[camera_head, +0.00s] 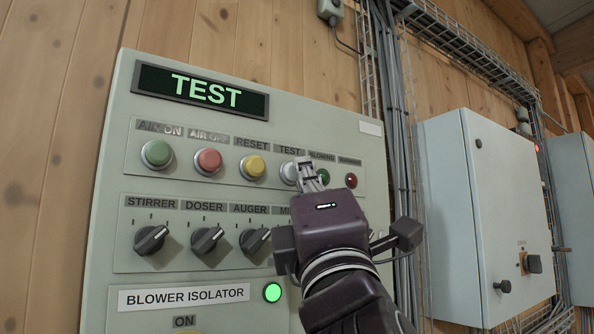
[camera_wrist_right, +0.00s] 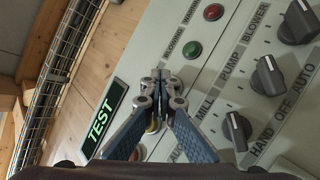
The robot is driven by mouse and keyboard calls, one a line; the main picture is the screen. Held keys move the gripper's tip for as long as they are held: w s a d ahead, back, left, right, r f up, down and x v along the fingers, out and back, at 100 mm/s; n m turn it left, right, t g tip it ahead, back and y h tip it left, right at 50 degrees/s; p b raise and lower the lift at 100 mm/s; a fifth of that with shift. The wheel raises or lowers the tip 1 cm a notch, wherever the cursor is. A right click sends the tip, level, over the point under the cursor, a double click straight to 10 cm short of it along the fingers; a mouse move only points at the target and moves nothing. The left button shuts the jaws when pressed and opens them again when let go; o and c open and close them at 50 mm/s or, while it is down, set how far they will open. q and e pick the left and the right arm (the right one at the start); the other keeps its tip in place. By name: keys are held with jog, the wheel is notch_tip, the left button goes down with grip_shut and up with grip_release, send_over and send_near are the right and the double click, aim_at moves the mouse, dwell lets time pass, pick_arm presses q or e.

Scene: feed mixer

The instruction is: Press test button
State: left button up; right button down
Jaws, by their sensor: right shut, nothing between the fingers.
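The test button (camera_head: 289,173) is a pale grey-white round button under the label TEST, in the top row of the grey control panel (camera_head: 120,230). My right gripper (camera_head: 305,170) is shut and empty, with its fingertips at the button's right side in the head view, partly covering it. I cannot tell whether they touch it. In the wrist view the shut fingertips (camera_wrist_right: 160,76) are close to the panel and hide the test button. The panel's display (camera_head: 202,90) reads TEST in green letters; it also shows in the wrist view (camera_wrist_right: 103,120). My left gripper is not in view.
Green (camera_head: 157,153), red (camera_head: 208,161) and yellow (camera_head: 252,167) buttons stand left of the test button. Green (camera_head: 323,177) and red (camera_head: 351,180) indicators are right of it. Black rotary knobs (camera_head: 151,240) line the row below. A grey cabinet (camera_head: 480,220) stands right.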

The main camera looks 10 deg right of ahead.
jog(key=shift+s, duration=0.1)
jog(key=shift+s+d+b, duration=0.25)
jog(key=shift+s+b, duration=0.05)
jog(key=shift+s, duration=0.35)
jog(key=s, duration=0.1)
jog(key=s+d, duration=0.1)
jog(key=s, duration=0.1)
jog(key=s+b, duration=0.1)
jog(key=shift+s+d, duration=0.4)
dwell(0.9)
